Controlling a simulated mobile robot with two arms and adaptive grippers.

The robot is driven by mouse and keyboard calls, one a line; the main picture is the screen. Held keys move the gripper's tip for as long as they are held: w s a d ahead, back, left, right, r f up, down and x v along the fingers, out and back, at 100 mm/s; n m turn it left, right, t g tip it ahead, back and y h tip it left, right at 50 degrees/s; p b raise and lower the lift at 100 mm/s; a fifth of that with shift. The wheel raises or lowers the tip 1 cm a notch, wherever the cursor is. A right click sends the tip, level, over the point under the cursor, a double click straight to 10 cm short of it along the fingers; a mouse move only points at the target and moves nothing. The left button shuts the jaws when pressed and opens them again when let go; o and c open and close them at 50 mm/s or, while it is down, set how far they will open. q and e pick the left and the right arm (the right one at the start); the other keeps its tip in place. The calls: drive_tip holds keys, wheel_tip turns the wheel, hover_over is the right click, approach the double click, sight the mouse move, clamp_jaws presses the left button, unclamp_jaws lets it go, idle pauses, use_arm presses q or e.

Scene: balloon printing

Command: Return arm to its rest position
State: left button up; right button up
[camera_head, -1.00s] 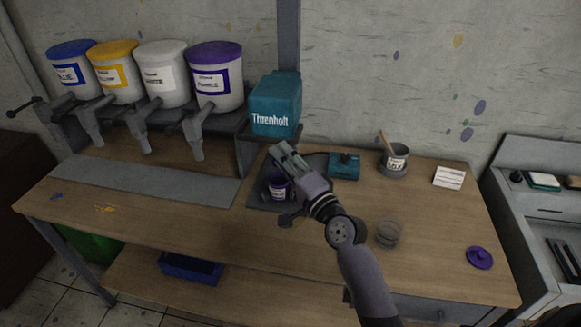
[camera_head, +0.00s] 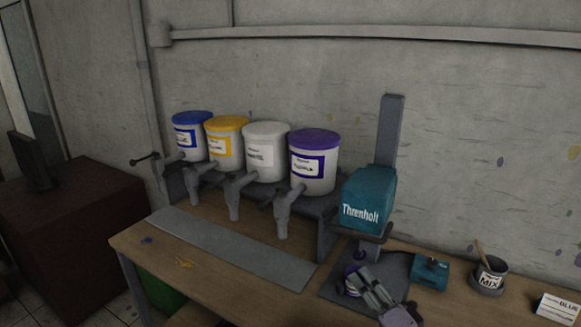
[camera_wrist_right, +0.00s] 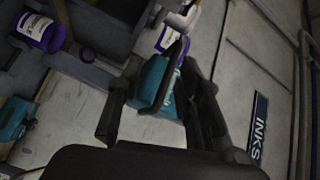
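My right gripper (camera_head: 368,284) is at the bottom of the head view, in front of the small purple-labelled can (camera_head: 352,278) and partly covering it. In the right wrist view the two dark fingers of my right gripper (camera_wrist_right: 155,115) stand apart with nothing held between them. The teal Threnholt machine (camera_wrist_right: 152,82) shows beyond the fingers. The purple-labelled can (camera_wrist_right: 40,33) is at the upper left there, apart from the fingers. Most of my right arm is below the head view. My left gripper is not in view.
Several ink buckets, such as the purple-lidded one (camera_head: 313,165), stand above taps on the workbench (camera_head: 215,287). The Threnholt machine (camera_head: 368,205) is right of them. A teal box (camera_head: 430,272), MIX cup (camera_head: 490,274) and white card (camera_head: 557,308) lie further right.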

drive_tip(key=s+a+f+n+g, duration=0.45)
drive_tip(key=s+f+n, duration=0.2)
drive_tip(key=f, duration=0.25)
drive_tip(key=s+d+f+n+g+h, duration=0.25)
drive_tip(key=s+f+g, duration=0.25)
drive_tip(key=s, duration=0.6)
drive_tip(key=s+d+f+n+g+h, duration=0.2)
drive_tip(key=s+d+f+n+g, duration=0.15)
drive_tip(key=s, duration=0.85)
wheel_tip(320, 180, down, 30)
drive_tip(key=g+b, duration=0.2)
drive_tip(key=b, duration=0.1)
drive_tip(key=s+d+f+n+g+b, duration=0.1)
drive_tip(key=s+d+f+b, duration=0.1)
drive_tip(key=s+f, duration=1.5)
wheel_tip(320, 180, down, 3)
drive_tip(key=shift+s+d+r+b, duration=0.15)
drive_tip(key=shift+s+b, duration=0.25)
drive_tip(key=shift+b, duration=0.25)
